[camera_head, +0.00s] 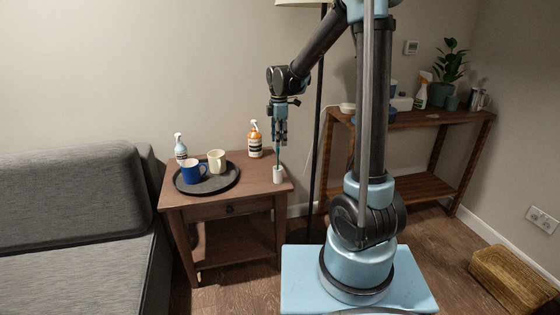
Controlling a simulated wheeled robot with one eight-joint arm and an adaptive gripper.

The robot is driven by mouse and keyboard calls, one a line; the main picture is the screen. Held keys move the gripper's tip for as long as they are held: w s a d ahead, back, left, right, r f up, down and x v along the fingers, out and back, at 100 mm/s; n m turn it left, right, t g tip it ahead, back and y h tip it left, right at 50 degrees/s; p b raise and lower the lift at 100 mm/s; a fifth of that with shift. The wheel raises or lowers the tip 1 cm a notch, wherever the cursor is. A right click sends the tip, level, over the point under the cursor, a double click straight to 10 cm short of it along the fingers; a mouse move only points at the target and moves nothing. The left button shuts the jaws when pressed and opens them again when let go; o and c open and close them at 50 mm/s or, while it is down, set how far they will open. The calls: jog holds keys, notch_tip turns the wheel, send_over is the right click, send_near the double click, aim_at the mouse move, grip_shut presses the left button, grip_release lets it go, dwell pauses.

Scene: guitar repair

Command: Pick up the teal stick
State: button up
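The thin teal stick (278,156) stands about upright in a small white cup (278,176) at the front right of the brown side table. My gripper (280,143) points down right above the cup, with its fingers at the stick's upper end. The top of the stick is hidden by or between the fingers. The fingers are too small in the picture to tell whether they are around the stick, touching it or apart from it.
On the side table (258,198), a dark round tray (205,187) holds a blue mug (193,172) and a cream mug (217,160). A floor lamp pole (317,160) rises right of the table.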

aim_at(278, 154)
jog(key=shift+a+f, duration=0.15)
jog(key=shift+f, duration=1.2)
jog(key=shift+a+f, duration=0.1)
jog(key=shift+f, duration=1.25)
jog(key=shift+c, duration=0.6)
jog(key=c, duration=0.7)
